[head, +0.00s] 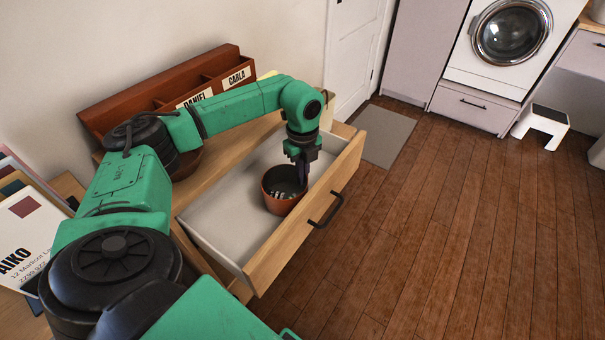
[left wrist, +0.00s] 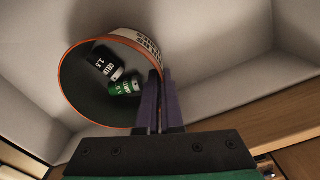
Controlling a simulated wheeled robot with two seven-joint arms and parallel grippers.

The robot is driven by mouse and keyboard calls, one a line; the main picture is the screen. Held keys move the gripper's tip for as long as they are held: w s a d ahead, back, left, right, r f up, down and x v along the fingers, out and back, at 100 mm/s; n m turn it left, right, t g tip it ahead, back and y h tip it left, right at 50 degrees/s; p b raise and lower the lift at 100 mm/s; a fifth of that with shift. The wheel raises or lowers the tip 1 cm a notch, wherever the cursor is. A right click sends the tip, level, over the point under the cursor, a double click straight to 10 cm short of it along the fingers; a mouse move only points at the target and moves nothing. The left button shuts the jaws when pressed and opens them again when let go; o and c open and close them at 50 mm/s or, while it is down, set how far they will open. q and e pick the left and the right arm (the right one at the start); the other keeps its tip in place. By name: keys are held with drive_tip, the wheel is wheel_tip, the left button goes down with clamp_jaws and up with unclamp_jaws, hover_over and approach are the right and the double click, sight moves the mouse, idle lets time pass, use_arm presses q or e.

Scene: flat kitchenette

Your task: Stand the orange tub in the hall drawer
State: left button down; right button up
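The orange tub (head: 284,207) is inside the open hall drawer (head: 222,214), near its front panel. It looks upright, but I cannot tell if its base rests on the drawer floor. It holds a green item and a dark item with printed labels, seen in the left wrist view. My left gripper (head: 303,172) points down at the tub's far right rim. In the left wrist view its two fingers (left wrist: 160,85) are close together with the wall of the tub (left wrist: 66,96) between them. My right gripper is out of view.
The drawer front (head: 306,217) has a black handle (head: 326,210). A red-brown letter sorter (head: 163,88) with name labels stands on the cabinet top behind. A grey mat (head: 385,136) lies on the open wooden floor.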

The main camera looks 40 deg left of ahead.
use_arm(q)
drive_tip(key=shift+f, duration=0.1)
drive_tip(key=c, duration=1.1)
unclamp_jaws()
wheel_tip(320, 180, up, 12)
drive_tip(key=shift+r, duration=0.2)
drive_tip(key=shift+r, duration=0.1)
